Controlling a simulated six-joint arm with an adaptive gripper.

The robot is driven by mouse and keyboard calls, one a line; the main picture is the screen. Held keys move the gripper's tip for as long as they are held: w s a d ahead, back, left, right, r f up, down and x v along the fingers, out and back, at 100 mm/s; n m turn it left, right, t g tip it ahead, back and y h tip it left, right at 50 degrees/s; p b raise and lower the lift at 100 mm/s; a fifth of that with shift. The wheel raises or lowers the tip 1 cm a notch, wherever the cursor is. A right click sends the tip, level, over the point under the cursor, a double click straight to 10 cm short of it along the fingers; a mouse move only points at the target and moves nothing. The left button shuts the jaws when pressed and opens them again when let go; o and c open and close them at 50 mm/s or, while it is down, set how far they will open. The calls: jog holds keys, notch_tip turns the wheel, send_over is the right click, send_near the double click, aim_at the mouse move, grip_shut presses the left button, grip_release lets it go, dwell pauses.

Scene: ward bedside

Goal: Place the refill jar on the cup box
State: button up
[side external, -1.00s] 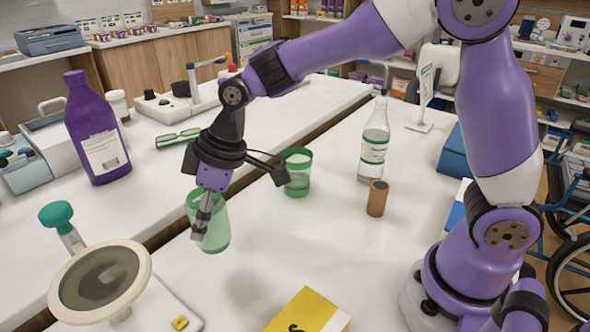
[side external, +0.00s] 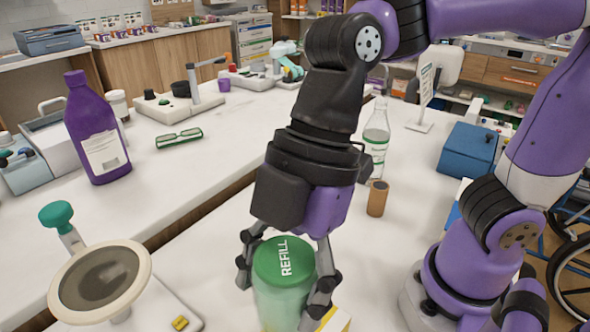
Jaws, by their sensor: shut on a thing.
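The refill jar (side external: 283,270) is a clear green jar with a green lid marked REFILL. It stands upright between the two fingers of my gripper (side external: 280,296), which is shut on its sides. The cup box (side external: 337,320) is yellow and sits at the bottom edge of the view. The jar and right finger hide most of it, and only a yellow and white corner shows. Yellow shows through the jar's lower part, so the jar is over or in front of the box. I cannot tell whether they touch.
A round-topped device (side external: 98,282) with a green knob stands at left. A brown cylinder (side external: 377,198) and clear bottle (side external: 376,135) stand behind and to the right. A purple bottle (side external: 95,128) is on the far counter.

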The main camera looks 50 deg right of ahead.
aim_at(303, 241)
jog(key=shift+f, duration=3.05)
jog(key=shift+f, duration=0.1)
jog(key=o, duration=1.4)
jog(key=shift+c, duration=0.2)
jog(key=shift+m, duration=0.3)
jog(key=v, duration=1.2)
jog(key=shift+w+d, duration=0.1)
jog(key=shift+w, duration=0.05)
jog(key=w+d+f+m+t+h, duration=0.2)
jog(key=d+m, duration=0.6)
jog(key=w+d+f+m+t+h, duration=0.2)
jog(key=w+d+f+m+t, duration=0.1)
jog(key=d+m, duration=0.6)
jog(key=shift+f+t+h, duration=0.25)
jog(key=shift+t+h, duration=0.05)
